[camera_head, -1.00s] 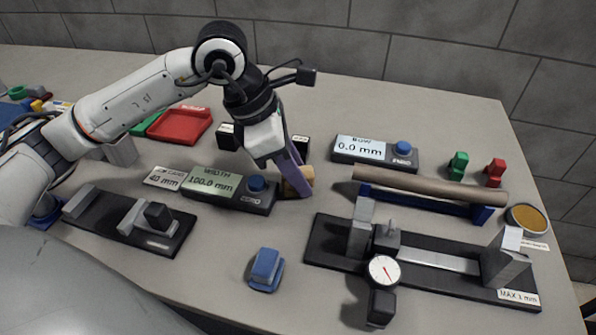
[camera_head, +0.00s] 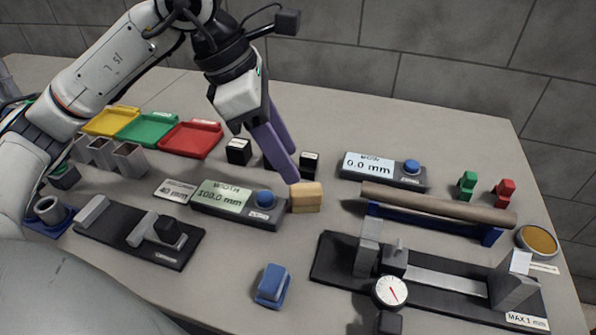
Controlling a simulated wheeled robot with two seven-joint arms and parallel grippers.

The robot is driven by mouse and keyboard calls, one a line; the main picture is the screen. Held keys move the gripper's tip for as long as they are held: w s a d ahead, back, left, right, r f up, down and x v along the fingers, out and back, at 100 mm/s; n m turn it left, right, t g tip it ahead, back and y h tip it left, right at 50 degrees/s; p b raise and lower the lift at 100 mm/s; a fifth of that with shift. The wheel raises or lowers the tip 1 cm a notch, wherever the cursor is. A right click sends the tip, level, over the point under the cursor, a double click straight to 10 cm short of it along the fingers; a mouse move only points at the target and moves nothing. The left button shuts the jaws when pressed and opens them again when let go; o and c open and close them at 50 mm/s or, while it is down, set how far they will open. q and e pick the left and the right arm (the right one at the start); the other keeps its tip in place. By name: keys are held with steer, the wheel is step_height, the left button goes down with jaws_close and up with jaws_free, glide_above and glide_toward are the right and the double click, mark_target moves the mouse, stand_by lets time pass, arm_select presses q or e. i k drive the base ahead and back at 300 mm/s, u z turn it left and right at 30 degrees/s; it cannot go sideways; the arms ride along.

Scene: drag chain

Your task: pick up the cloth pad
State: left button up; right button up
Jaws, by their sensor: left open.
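No piece is plainly marked as the cloth pad. A blue two-layer pad-like piece (camera_head: 271,285) lies on the table at the front centre, and a small tan block (camera_head: 306,197) stands beside the width readout; I cannot tell which is the pad. My left gripper (camera_head: 291,167) comes in from the upper left with its two purple fingers apart and empty. Its fingertips are just above and behind the tan block, and well behind the blue piece. My right gripper is not in view.
The width readout (camera_head: 237,204) and bow readout (camera_head: 382,170) stand on the table. A brown rod (camera_head: 437,205) rests on a blue stand. A dial gauge fixture (camera_head: 440,283) fills the right front. Yellow, green and red trays (camera_head: 190,138) are at the left back. Table around the blue piece is clear.

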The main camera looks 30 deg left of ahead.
mark_target(273, 288)
steer(key=u, duration=1.05)
